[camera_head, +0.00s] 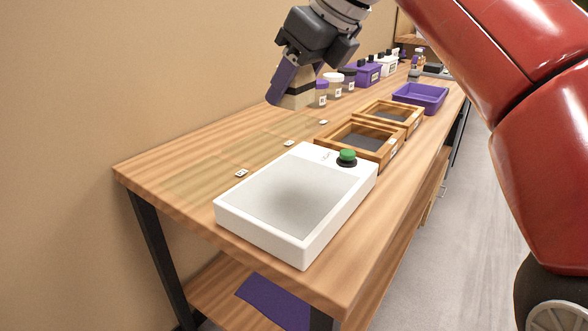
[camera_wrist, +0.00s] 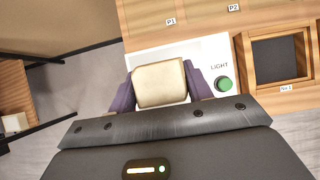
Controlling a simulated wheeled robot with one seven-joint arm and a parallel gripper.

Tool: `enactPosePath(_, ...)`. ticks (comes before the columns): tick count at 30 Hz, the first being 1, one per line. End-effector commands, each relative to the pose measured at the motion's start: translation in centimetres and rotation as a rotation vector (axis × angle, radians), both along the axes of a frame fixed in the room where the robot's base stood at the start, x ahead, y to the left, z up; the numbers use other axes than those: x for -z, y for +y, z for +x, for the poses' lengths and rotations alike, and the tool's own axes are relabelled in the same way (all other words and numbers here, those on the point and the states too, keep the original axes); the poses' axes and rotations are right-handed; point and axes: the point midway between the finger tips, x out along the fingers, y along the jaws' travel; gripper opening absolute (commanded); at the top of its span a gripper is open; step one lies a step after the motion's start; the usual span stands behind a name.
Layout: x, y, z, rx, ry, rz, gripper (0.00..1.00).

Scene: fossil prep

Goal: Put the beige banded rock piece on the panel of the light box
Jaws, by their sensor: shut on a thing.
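My gripper (camera_head: 292,92) is shut on the beige banded rock piece (camera_head: 300,93), which shows a dark band, and holds it in the air above the wooden table. In the wrist view the rock piece (camera_wrist: 160,83) sits between the two purple fingers of my gripper (camera_wrist: 160,88). The white light box (camera_head: 340,213) stands on the near end of the table, with a grey panel (camera_head: 285,198) that is bare. A green button (camera_head: 347,155) is at its far right corner. In the wrist view the light box (camera_wrist: 208,49) lies below the rock piece and is partly hidden by it.
Two wooden trays (camera_head: 362,142) (camera_head: 388,112) with dark floors stand behind the light box. A purple bin (camera_head: 420,97) is farther back. Jars (camera_head: 334,86) and purple boxes (camera_head: 368,72) line the wall side. Small labels (camera_head: 241,173) lie on the table left of the light box.

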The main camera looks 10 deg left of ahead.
Motion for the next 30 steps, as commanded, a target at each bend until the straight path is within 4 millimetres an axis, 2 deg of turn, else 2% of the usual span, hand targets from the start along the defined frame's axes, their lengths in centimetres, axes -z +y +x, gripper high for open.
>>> enactPosePath(12,9.1,-0.1,0.0,0.003,-0.001,0.001,0.18)
enactPosePath(19,11.1,0.0,0.0,0.001,-0.001,0.001,0.18)
enactPosePath(25,13.9,-0.1,0.0,0.002,0.001,0.001,0.18)
enactPosePath(30,14.5,0.0,0.0,0.001,-0.002,0.002,0.18)
